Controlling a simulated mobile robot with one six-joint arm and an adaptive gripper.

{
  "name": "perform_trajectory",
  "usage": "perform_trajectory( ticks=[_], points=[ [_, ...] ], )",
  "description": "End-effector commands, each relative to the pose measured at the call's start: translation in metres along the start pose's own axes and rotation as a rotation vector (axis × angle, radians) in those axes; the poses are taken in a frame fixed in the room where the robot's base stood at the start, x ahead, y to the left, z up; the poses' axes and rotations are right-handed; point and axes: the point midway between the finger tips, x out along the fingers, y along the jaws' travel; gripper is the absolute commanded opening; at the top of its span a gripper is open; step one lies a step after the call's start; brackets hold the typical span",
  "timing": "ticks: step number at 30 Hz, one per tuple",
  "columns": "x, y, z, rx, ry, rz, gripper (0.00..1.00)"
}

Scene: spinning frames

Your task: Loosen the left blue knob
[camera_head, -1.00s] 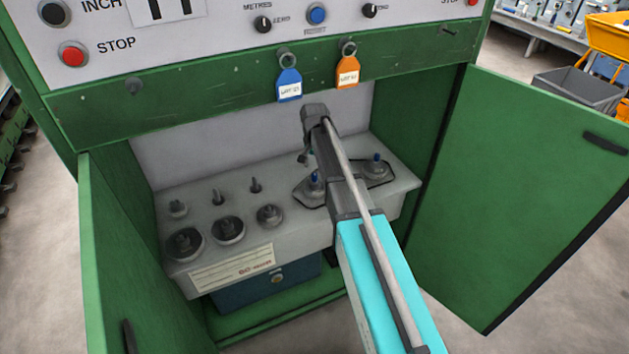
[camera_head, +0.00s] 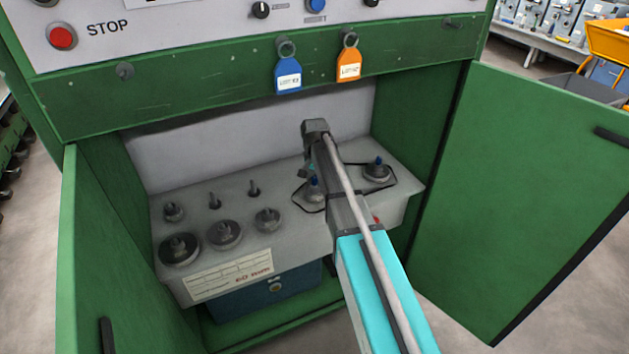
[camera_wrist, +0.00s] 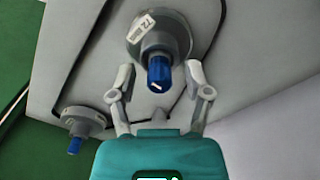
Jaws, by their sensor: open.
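The left blue knob (camera_head: 314,183) stands on a grey round base on the grey block inside the green cabinet. The wrist view shows its blue cap (camera_wrist: 159,74) close up, on a grey body with a white label. My gripper (camera_wrist: 160,75) is open, with one finger on each side of the cap in that picture and a gap on both sides. I cannot tell how deep the fingertips reach along it. In the head view my gripper (camera_head: 308,170) is just behind the left knob, partly hidden by my arm. The right blue knob (camera_head: 377,162) is also in the wrist view (camera_wrist: 75,145).
Several grey knobs and pegs (camera_head: 224,234) stand on the left of the block. A blue tag (camera_head: 289,75) and an orange tag (camera_head: 349,66) hang above. Green doors (camera_head: 530,200) stand open on both sides.

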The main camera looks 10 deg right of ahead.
Motion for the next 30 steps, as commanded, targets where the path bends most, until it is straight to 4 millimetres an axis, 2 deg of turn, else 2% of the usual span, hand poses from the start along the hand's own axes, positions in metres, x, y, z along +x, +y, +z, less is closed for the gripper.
perform_trajectory(
  ticks=[5, 15, 16, 30],
  points=[
    [-0.0002, 0.0, 0.0, 0.0, 0.0, 0.0, 0.64],
    [-0.0002, -0.0001, 0.0, 0.0, 0.0, 0.0, 0.03],
    [-0.0002, -0.0001, 0.0, 0.0, 0.0, 0.0, 0.0],
    [-0.0002, -0.0005, 0.0001, -0.046, 0.0, -0.001, 0.0]
  ],
)
